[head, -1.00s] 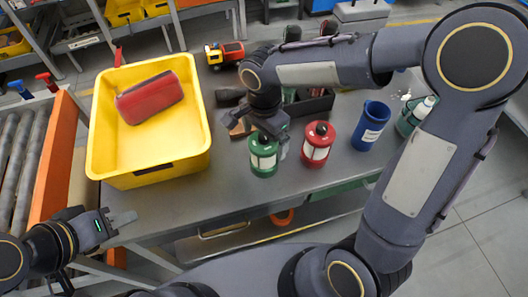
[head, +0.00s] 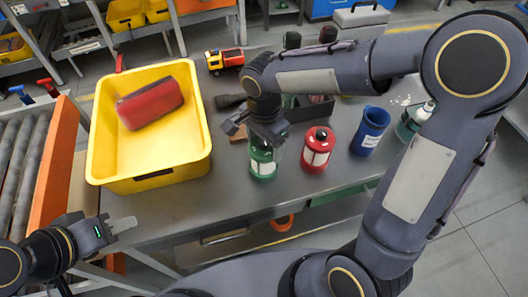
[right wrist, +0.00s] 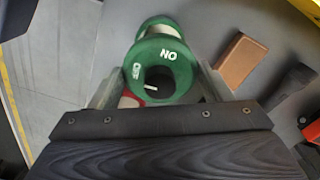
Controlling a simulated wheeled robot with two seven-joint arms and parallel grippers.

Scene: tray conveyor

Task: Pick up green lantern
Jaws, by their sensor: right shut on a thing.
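The green lantern (head: 262,163) stands upright on the grey workbench, left of a red lantern (head: 318,152). My right gripper (head: 265,132) is over its top from above and hides its upper part. In the right wrist view the lantern's green ring-shaped top (right wrist: 160,62), with white lettering, sits between the two fingers of my right gripper (right wrist: 158,80), which are shut on it. The lantern's base appears still on the bench. My left gripper (head: 122,226) is at the lower left, away from the lantern, with nothing seen in it; its finger gap is unclear.
A yellow bin (head: 150,180) holding a red case (head: 150,104) is left of the lantern. A blue cup (head: 370,131) and a white-and-green bottle (head: 414,121) stand to the right. A toy truck (head: 224,58) is behind. A brown block (right wrist: 240,60) lies near the lantern.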

